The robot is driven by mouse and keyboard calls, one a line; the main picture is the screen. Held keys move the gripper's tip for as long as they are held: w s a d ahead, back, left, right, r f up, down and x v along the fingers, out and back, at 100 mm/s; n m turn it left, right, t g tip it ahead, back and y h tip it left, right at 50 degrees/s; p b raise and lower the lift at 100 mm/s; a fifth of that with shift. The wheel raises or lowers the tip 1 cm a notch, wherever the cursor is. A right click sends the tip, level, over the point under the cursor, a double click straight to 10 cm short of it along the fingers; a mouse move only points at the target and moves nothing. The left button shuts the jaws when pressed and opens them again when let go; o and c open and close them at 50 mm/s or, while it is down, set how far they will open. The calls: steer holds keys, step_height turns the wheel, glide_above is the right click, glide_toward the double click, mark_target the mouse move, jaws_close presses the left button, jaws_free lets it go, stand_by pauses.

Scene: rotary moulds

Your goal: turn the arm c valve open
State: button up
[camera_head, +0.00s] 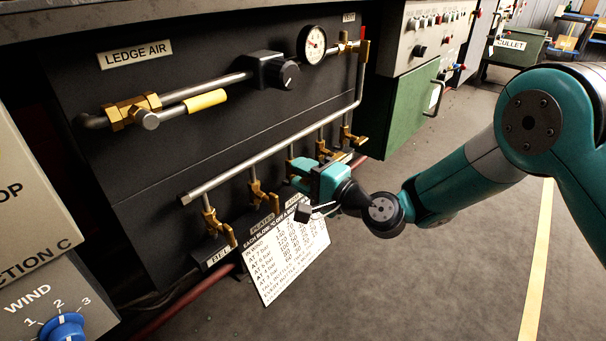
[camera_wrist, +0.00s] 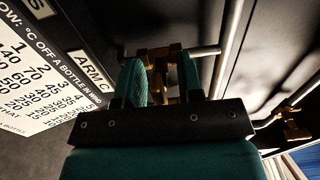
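The arm c valve (camera_wrist: 160,56) is a brass valve on a pipe, beside the label "ARM C" (camera_wrist: 90,70) in the wrist view. In the head view my gripper mostly hides it. My teal gripper (camera_head: 312,178) is at the row of valves under the long sloping pipe. In the wrist view my gripper (camera_wrist: 161,82) has its two fingers apart, one on each side of the brass valve. The valve's lower part shows between them. Whether either finger touches it I cannot tell.
Other brass valves hang from the manifold pipe (camera_head: 270,155): one by the "BEL" label (camera_head: 218,261), and another (camera_head: 262,197) beside my gripper. A printed chart (camera_head: 285,255) stands below. A gauge (camera_head: 312,44) is above. The floor to the right is clear.

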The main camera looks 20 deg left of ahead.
jaws_close()
